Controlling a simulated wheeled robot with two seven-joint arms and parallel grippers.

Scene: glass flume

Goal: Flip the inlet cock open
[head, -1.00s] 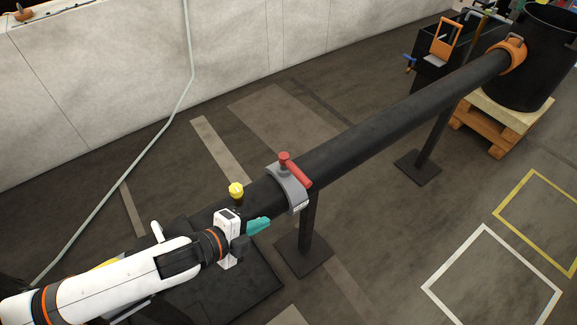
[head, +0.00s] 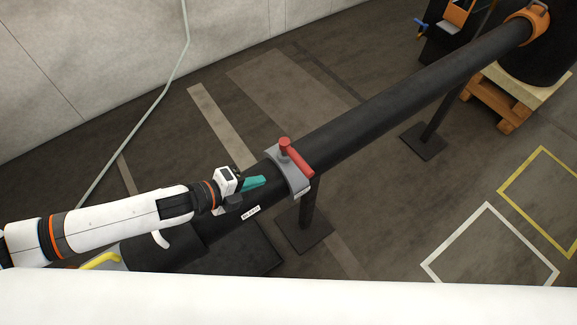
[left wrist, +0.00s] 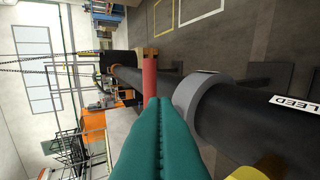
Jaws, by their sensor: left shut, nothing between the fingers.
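The inlet cock appears to be the red lever (head: 297,159) on a grey collar (head: 299,184) around the black pipe. In the head view the lever lies across the pipe, pointing lower right. My left gripper (head: 264,181), with teal fingers, is shut and empty, to the left of the lever. In the left wrist view the fingertips (left wrist: 160,100) appear just in front of the red lever (left wrist: 150,78), with the grey collar (left wrist: 190,95) to their right. I cannot tell whether they touch the lever. My right gripper is not in view.
The black pipe (head: 400,105) runs on stands to an orange collar (head: 527,24) at the upper right. A label (head: 250,213) sits on the pipe below my gripper. A yellow part (left wrist: 255,170) shows low in the left wrist view. The floor right of the pipe is open.

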